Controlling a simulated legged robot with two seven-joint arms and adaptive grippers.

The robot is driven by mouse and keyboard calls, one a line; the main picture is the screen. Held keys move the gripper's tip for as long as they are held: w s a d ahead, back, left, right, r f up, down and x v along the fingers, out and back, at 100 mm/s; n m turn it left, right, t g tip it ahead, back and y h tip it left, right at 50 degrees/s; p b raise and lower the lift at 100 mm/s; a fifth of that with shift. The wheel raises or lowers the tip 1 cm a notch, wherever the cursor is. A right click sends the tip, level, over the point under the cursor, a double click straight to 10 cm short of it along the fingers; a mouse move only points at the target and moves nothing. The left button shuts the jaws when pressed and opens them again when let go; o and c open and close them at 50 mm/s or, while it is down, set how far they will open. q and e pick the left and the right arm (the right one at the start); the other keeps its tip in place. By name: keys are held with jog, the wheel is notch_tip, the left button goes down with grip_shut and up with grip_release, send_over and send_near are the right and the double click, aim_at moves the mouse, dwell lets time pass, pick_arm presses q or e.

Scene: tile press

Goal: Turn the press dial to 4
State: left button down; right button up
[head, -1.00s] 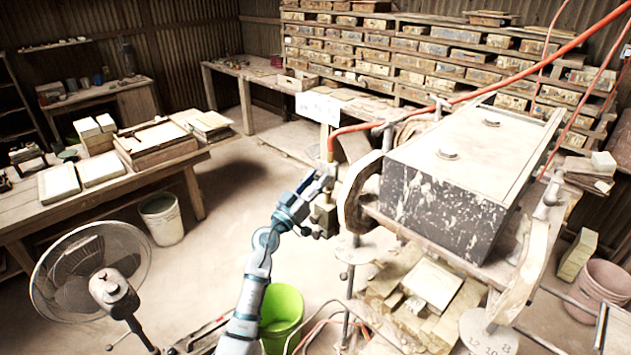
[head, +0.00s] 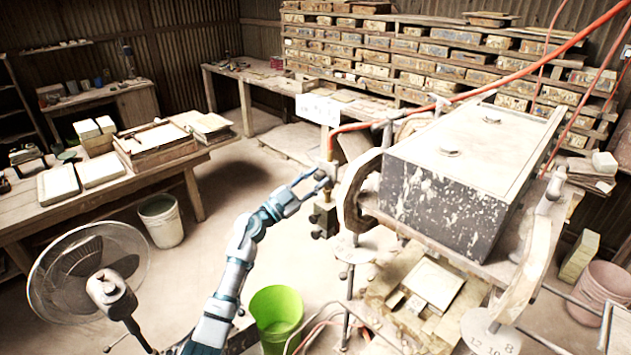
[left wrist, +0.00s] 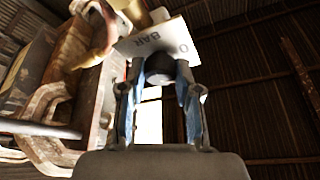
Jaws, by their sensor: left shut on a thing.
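The white card (head: 318,108) stands above the brass regulator (head: 326,217) at the press's left side. In the left wrist view the card (left wrist: 158,42) reads "0 BAR". My left gripper (head: 325,177) reaches in from the left, just above the regulator body. In the left wrist view, my left gripper's fingers (left wrist: 160,85) are shut on a dark round knob (left wrist: 160,68), one on each side. No pointer or 4 mark is readable there. A grey numbered disc (head: 490,335) with 8, 10 and 12 shows at the lower right. My right gripper is out of view.
The black-sided press box (head: 440,195) and its curved frame stand right of the gripper. A red hose (head: 440,106) runs to the regulator. A green bucket (head: 276,312) and a fan (head: 88,270) stand below and left. Open floor lies left of the arm.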

pick_arm(q)
jog(key=m+g, duration=0.1)
jog(key=m, duration=0.1)
jog(key=m+g, duration=0.1)
jog(key=m, duration=0.2)
jog(key=shift+w+a+g, duration=0.15)
jog(key=shift+g, duration=0.15)
jog(key=m+g, duration=0.1)
jog(key=m, duration=0.3)
jog(key=shift+g+p, duration=0.4)
jog(key=m, duration=0.3)
jog(key=m+g+y+p, duration=0.1)
jog(key=m, duration=0.2)
jog(key=shift+g+y+p, duration=0.3)
jog(key=shift+m+y+p, duration=0.4)
jog(key=shift+m+y, duration=0.2)
jog(key=shift+m, duration=0.8)
jog(key=shift+f, duration=0.1)
jog(key=c, duration=1.1)
grip_release()
jog(key=shift+o, duration=1.4)
jog(key=shift+w, duration=0.1)
